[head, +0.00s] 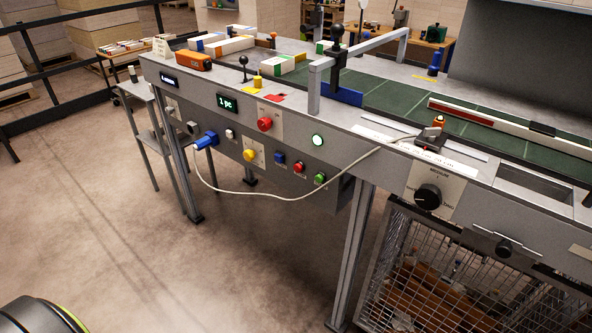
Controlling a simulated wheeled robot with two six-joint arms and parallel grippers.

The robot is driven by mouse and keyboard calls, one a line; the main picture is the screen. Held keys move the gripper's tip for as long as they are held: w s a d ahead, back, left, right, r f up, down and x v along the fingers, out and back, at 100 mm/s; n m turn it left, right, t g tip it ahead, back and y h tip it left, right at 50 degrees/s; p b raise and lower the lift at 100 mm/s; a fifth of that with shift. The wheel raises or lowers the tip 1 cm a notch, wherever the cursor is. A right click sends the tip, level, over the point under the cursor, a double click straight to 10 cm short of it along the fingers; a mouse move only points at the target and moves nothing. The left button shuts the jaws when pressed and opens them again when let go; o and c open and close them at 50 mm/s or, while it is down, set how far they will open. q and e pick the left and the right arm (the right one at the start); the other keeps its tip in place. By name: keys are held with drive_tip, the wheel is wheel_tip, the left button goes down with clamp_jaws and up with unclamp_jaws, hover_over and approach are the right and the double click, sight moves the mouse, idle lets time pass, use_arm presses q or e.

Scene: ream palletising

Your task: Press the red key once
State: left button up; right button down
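A small red key (298,167) sits on the front panel of the machine table, in a row between a blue key (280,158) and a green key (320,178). A larger red mushroom-shaped button (265,124) is higher up and to the left on a light plate. Whether the small red key is pressed in cannot be told. Neither of my grippers shows in the head view, and nothing covers the keys.
A white cable (262,196) hangs in a loop below the keys from a blue plug (206,141). A yellow button (249,155) and a lit display (227,103) are nearby. A wire-mesh cage (440,270) stands under the table. The floor in front is clear.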

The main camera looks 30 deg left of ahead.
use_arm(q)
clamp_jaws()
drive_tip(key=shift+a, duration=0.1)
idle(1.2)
